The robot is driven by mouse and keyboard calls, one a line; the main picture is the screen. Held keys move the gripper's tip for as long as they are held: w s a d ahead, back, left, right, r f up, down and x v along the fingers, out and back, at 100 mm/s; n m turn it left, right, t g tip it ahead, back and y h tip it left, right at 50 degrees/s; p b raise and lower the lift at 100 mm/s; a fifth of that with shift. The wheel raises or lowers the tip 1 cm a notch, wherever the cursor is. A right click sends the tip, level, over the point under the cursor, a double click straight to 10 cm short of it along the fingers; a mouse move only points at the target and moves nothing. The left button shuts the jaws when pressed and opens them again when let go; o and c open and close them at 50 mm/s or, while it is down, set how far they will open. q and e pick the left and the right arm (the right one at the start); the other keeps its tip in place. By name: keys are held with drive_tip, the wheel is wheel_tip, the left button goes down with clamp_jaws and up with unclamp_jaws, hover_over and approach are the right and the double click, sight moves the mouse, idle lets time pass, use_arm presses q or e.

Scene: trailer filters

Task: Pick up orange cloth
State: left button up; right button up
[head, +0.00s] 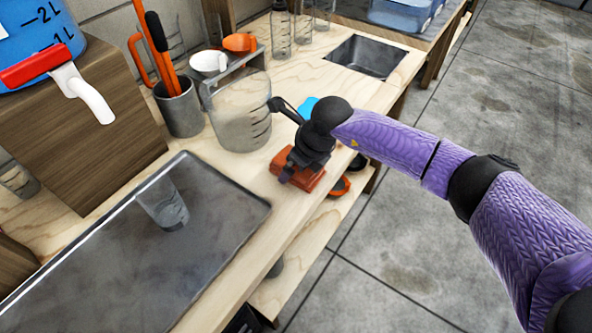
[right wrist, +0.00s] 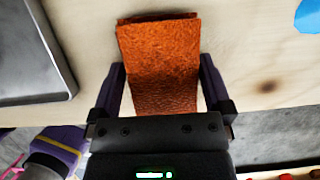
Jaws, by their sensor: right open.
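The orange cloth (head: 299,171) lies folded on the light wooden bench near its front edge, partly hidden in the head view by my right gripper (head: 298,172). In the right wrist view the cloth (right wrist: 163,62) runs from the bench back between the fingers of my right gripper (right wrist: 162,85). The fingers stand apart on either side of the cloth, and a gap shows beside each finger. My left gripper is not in view.
A metal tray (head: 100,262) with a clear beaker (head: 163,205) is at left. A large clear pitcher (head: 240,115) stands behind the cloth. A blue item (head: 307,106) lies beyond my gripper. A metal sink (head: 364,57) is set in the bench farther back.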

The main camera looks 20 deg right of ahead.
drive_tip(key=shift+r, duration=0.1)
drive_tip(key=shift+f, duration=0.2)
drive_tip(key=shift+c, duration=0.3)
drive_tip(key=c, duration=0.9)
